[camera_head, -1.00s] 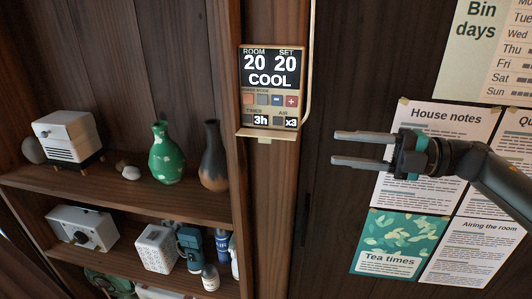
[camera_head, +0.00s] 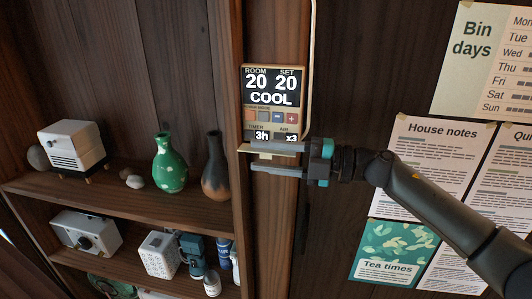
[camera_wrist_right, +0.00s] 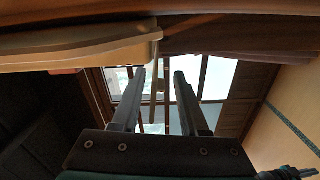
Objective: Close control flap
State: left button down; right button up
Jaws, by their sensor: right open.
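The control panel (camera_head: 272,92) is mounted on a wooden post and reads room 20, set 20, COOL. Its beige flap (camera_head: 246,149) sticks out at the panel's lower edge, folded down and open. In the right wrist view the flap (camera_wrist_right: 80,46) is a broad tan edge at upper left, close by the left finger. My right gripper (camera_head: 256,160) is open, its fingers pointing left at and just below the flap; the fingers (camera_wrist_right: 160,76) also show apart in the wrist view. I cannot tell whether a finger touches the flap. My left gripper is out of view.
A pale cable (camera_head: 312,60) runs down beside the panel. Shelves with a green vase (camera_head: 169,165), a dark vase (camera_head: 216,168) and a white box device (camera_head: 72,145) stand at left. Paper notices (camera_head: 435,150) hang on the dark wall at right.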

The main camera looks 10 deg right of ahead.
grip_shut()
dwell(0.3)
dwell(0.3)
